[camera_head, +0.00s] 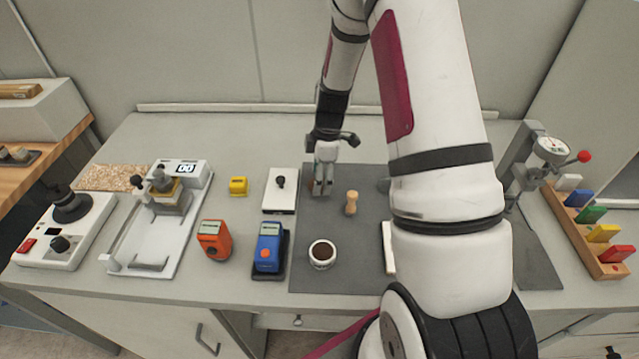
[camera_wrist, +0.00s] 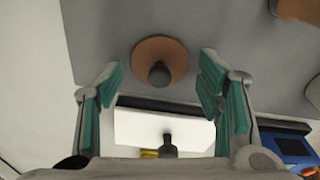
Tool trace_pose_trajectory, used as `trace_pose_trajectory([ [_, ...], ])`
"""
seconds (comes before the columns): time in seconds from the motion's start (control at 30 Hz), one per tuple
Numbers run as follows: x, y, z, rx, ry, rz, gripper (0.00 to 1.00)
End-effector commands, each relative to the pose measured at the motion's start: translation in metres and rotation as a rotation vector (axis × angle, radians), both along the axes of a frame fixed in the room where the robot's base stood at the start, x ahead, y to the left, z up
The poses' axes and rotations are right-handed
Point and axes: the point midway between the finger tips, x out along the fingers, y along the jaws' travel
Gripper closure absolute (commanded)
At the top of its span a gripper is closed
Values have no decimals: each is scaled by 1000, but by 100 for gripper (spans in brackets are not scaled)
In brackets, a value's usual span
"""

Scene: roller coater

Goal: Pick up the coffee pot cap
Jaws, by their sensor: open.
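The coffee pot cap, a round copper-brown disc with a dark knob, shows in the wrist view (camera_wrist: 178,56). It lies on the grey mat (camera_head: 344,268), just beyond and between my open fingers. In the head view my gripper (camera_head: 324,188) points down over the back left part of the mat and hides most of the cap. My gripper in the wrist view (camera_wrist: 162,78) is open with green-padded fingers to the left and right of the cap, and nothing is held.
A white slab with a black knob (camera_head: 280,201) stands close left of my gripper. A wooden piece (camera_head: 352,203) stands close to its right. A cup of dark grounds (camera_head: 322,254), a blue device (camera_head: 269,247) and an orange device (camera_head: 214,240) are nearer the front.

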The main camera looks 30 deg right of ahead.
Motion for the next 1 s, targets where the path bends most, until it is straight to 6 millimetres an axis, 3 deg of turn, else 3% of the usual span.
trace_pose_trajectory([
  [0.3, 1, 0, -6, -1, -1, 0, 39],
  [0.47, 1, 0, -6, -1, -1, 0, 62],
  [1.0, 0, 0, -7, -1, 0, 0, 73],
])
